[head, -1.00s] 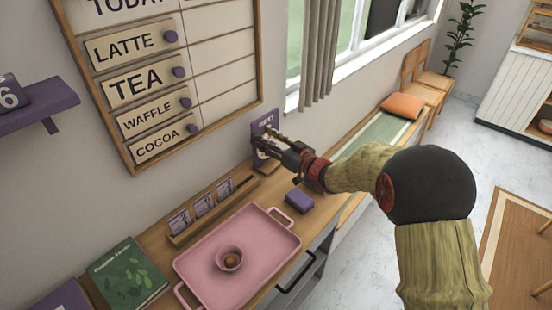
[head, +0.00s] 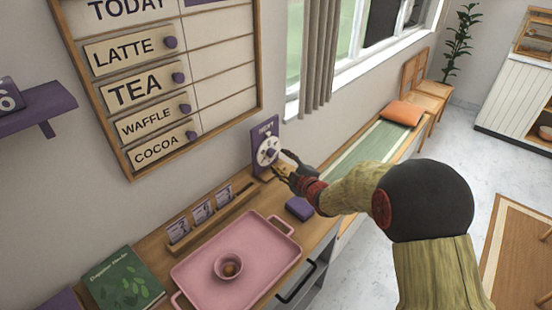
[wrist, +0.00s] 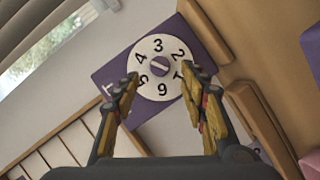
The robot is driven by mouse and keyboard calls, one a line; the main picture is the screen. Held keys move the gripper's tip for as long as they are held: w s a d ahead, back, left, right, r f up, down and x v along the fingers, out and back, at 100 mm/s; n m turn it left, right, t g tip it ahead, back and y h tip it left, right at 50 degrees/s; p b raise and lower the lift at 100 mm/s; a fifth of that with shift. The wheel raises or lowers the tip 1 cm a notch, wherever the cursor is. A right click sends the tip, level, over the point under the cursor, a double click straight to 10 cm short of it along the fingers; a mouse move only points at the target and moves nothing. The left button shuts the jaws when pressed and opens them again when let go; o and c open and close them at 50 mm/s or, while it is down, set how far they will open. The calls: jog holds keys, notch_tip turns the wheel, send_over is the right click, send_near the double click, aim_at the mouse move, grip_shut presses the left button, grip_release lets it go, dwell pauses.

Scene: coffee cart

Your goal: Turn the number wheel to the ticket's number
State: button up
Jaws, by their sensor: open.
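The number wheel (head: 267,151) is a white disc with a central knob on a purple board (head: 258,137) headed NEXT, standing at the wall. In the wrist view the wheel (wrist: 156,48) shows digits 1 to 6 around its knob; the board lies tilted there, its heading side to the left. I cannot tell which digit is at the heading. My gripper (head: 284,166) is open and empty, just in front of the wheel; its fingers (wrist: 160,76) appear on either side of the disc's lower part, apparently short of it.
A pink tray (head: 190,272) with a small cup (head: 228,267) lies on the counter. A purple block (head: 299,208) sits below my gripper. A green book (head: 122,279) is at left. A purple shelf (head: 38,108) and menu board (head: 225,75) are on the wall.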

aim_at(274, 155)
jog(key=b+x, duration=0.1)
jog(key=x, duration=0.4)
jog(key=shift+w+a, duration=0.1)
jog(key=c, duration=0.3)
jog(key=c, duration=0.8)
grip_shut()
